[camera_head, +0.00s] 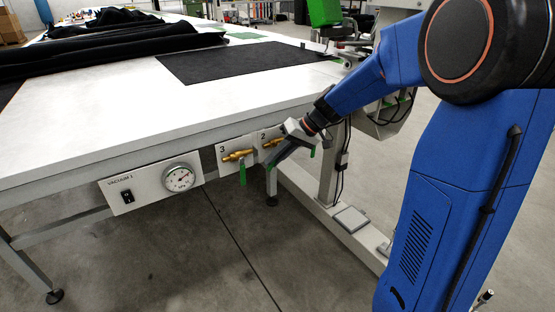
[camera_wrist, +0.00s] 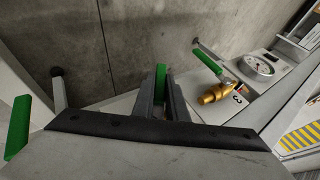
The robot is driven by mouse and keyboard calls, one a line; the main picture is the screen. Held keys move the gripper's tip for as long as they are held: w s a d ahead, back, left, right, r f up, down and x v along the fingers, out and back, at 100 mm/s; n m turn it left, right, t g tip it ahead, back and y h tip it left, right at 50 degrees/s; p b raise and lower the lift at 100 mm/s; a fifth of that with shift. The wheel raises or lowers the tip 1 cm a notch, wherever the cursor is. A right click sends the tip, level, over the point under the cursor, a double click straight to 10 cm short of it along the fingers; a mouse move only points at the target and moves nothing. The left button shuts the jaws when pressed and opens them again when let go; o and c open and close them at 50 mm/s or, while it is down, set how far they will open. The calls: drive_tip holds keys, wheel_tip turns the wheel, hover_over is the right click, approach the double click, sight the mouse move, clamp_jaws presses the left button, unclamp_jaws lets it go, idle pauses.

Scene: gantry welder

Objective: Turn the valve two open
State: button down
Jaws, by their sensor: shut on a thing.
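Valve two is a brass valve (camera_head: 271,142) on a white plate marked 2, under the table's front edge in the head view. My gripper (camera_head: 272,164) is in front of it and hides part of it. In the wrist view, my gripper (camera_wrist: 164,92) is shut on a green lever (camera_wrist: 160,78), which shows between the two grey fingers. It appears to be valve two's handle. The rest of valve two is hidden behind the gripper there.
Valve three (camera_head: 238,156) is just left, its green handle (camera_head: 243,176) hanging down. Another green handle (camera_head: 312,152) is close right of my gripper. The vacuum gauge panel (camera_head: 150,188) is farther left. The white table (camera_head: 110,95) overhangs the valves. Open floor lies below.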

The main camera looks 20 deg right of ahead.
drive_tip(key=shift+s+a+r+m+g+y, duration=0.1)
drive_tip(key=shift+a+r+m+g+y, duration=0.05)
drive_tip(key=shift+y, duration=0.35)
drive_tip(key=shift+s+a+r+m+g+y, duration=0.1)
drive_tip(key=shift+m+g+y, duration=0.05)
drive_tip(key=shift+y, duration=0.35)
drive_tip(key=c, duration=1.8)
unclamp_jaws()
drive_tip(key=shift+o, duration=0.2)
drive_tip(key=v, duration=1.7)
drive_tip(key=shift+d, duration=0.2)
drive_tip(key=shift+c, duration=0.3)
